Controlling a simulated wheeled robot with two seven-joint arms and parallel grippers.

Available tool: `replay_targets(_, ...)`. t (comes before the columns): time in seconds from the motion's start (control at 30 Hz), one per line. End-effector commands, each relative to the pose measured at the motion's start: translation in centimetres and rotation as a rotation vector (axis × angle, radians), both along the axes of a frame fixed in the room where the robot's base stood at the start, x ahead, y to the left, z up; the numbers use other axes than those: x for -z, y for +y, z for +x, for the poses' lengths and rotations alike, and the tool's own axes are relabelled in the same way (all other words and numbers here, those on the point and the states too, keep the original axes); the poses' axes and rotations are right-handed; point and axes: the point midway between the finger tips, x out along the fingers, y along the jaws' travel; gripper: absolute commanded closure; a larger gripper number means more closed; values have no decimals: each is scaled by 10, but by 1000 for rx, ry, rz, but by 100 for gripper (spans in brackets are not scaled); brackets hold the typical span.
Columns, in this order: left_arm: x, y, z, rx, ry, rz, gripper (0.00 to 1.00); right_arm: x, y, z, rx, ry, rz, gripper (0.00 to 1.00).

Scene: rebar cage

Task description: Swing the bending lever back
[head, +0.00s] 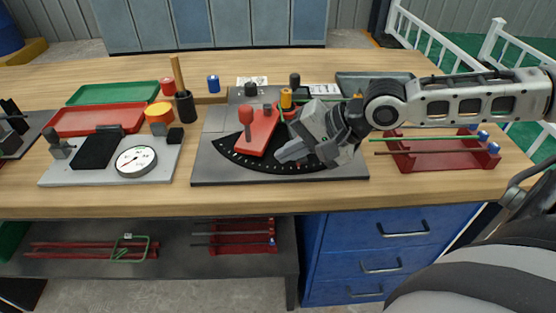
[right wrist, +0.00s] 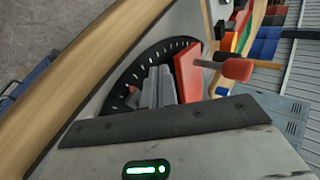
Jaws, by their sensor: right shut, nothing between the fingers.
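The bending lever (head: 258,135) is a red arm with an upright red knob handle (head: 246,116) near its front left end. It lies over the black dial with white marks (head: 305,166) on the grey bender plate (head: 215,178). My right gripper (head: 282,156) is shut and empty, low over the dial at the lever's right side. In the right wrist view its grey fingers (right wrist: 158,88) are right beside the red lever (right wrist: 188,72); I cannot tell whether they touch. A yellow-topped post (head: 286,98) stands at the lever's back end. My left gripper is out of view.
A dial gauge (head: 136,161) on a pale plate stands left. Red (head: 95,120) and green (head: 115,94) trays lie behind it. A black cup (head: 185,106) stands near the plate. A red rack with rods (head: 440,160) stands right, below my right arm. The front table strip is clear.

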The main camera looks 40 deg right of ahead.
Motion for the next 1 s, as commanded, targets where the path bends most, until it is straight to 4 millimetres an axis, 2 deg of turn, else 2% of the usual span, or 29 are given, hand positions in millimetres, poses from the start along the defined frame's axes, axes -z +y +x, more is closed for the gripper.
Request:
replay_targets(0.3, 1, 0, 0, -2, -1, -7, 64, -1, 12, 15, 3, 0, 4, 100)
replay_targets(0.83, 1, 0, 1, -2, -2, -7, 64, 0, 14, 18, 3, 1, -1, 100)
replay_targets(1.0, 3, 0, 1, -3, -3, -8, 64, 1, 15, 26, 23, -3, 1, 100)
